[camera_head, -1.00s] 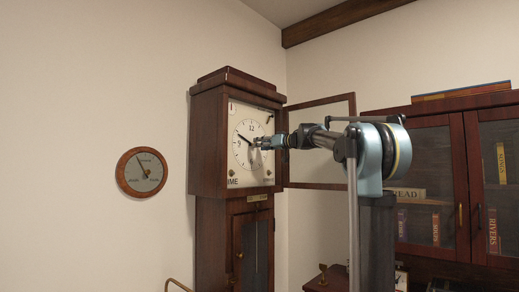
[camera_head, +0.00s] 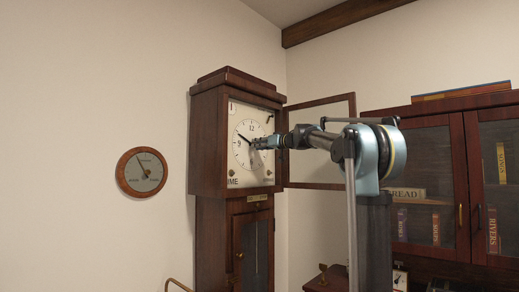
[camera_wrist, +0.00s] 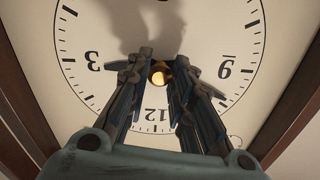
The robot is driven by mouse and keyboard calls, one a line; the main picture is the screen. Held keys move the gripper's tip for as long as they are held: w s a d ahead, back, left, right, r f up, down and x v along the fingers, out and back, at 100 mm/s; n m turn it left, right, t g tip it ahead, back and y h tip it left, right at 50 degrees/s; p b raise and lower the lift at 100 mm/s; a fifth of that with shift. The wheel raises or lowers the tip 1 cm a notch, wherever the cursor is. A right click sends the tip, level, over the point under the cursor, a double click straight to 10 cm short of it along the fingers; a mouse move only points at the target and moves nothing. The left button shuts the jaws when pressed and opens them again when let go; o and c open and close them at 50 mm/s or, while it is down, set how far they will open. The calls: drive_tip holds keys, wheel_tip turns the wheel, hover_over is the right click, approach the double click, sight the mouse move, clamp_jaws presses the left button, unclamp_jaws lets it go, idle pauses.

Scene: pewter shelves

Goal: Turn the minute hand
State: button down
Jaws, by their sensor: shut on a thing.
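The clock dial (camera_head: 240,165) is white with black numerals, in a tall dark wooden case. In the wrist view the dial (camera_wrist: 95,25) is upside down, with 12 at the bottom. A dark hand (camera_head: 244,138) points from the centre to the upper left, near 10; I cannot tell which hand it is. My gripper (camera_head: 255,144) is at the dial's centre. In the wrist view my gripper (camera_wrist: 162,60) has one finger on each side of a round brass knob (camera_wrist: 159,75) at the centre, and is shut on it. The fingers hide part of the dial.
The glazed clock door (camera_head: 320,187) stands open to the right, behind my arm. A glass-fronted bookcase (camera_head: 461,195) is on the far right. A round wooden-rimmed gauge (camera_head: 141,172) hangs on the bare wall at left.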

drive_tip(key=shift+m, duration=0.3)
drive_tip(key=c, duration=1.4)
unclamp_jaws()
drive_tip(key=shift+d, duration=0.1)
drive_tip(key=v, duration=1.1)
drive_tip(key=shift+s+d, duration=0.25)
drive_tip(key=shift+d, duration=0.05)
